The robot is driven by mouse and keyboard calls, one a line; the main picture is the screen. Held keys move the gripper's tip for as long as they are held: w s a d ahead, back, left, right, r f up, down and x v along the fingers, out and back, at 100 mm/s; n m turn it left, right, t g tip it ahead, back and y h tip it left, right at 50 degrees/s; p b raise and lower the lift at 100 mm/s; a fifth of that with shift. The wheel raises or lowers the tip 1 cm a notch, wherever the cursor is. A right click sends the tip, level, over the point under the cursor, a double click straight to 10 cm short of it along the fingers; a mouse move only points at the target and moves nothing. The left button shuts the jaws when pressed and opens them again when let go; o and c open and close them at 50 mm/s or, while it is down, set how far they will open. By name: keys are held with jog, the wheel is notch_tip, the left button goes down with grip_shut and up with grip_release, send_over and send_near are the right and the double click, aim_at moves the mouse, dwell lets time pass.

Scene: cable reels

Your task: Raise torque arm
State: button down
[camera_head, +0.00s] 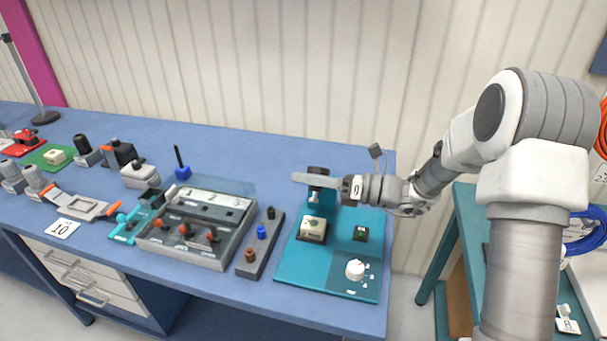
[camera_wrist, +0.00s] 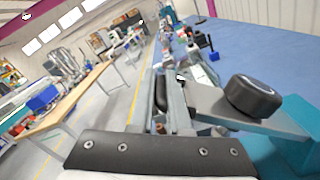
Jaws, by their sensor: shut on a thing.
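The torque arm appears to be the light grey bar (camera_head: 310,179) above the teal base board (camera_head: 300,270), near a black part on the board's upright. My gripper (camera_head: 347,187) reaches in from the right, level with the bar, above the back of the board. In the wrist view my gripper (camera_wrist: 172,100) is shut at the bar's near end. The exact contact is small and partly hidden by my fingers.
The board also carries a cream button box (camera_head: 313,229), a small green-button box (camera_head: 361,233) and a white dial (camera_head: 355,269). Left of it are a grey block with colored plugs (camera_head: 260,243) and a grey switch unit (camera_head: 198,227). The wall stands close behind the bench.

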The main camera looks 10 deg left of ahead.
jog(key=w+r+m+p, duration=0.1)
jog(key=w+p, duration=0.1)
jog(key=w+r+p, duration=0.2)
jog(key=w+d+r+m+p, duration=0.1)
jog(key=w+r+p, duration=0.1)
jog(key=shift+w+r+m, duration=0.1)
jog(key=shift+m, duration=0.2)
jog(key=w+d+p, duration=0.1)
jog(key=w, duration=1)
jog(key=shift+w+d+r, duration=0.3)
jog(key=shift+w+r, duration=0.1)
jog(key=shift+r, duration=0.05)
jog(key=c, duration=1.2)
grip_release()
jog(key=shift+w, duration=0.15)
jog(key=shift+o, duration=0.2)
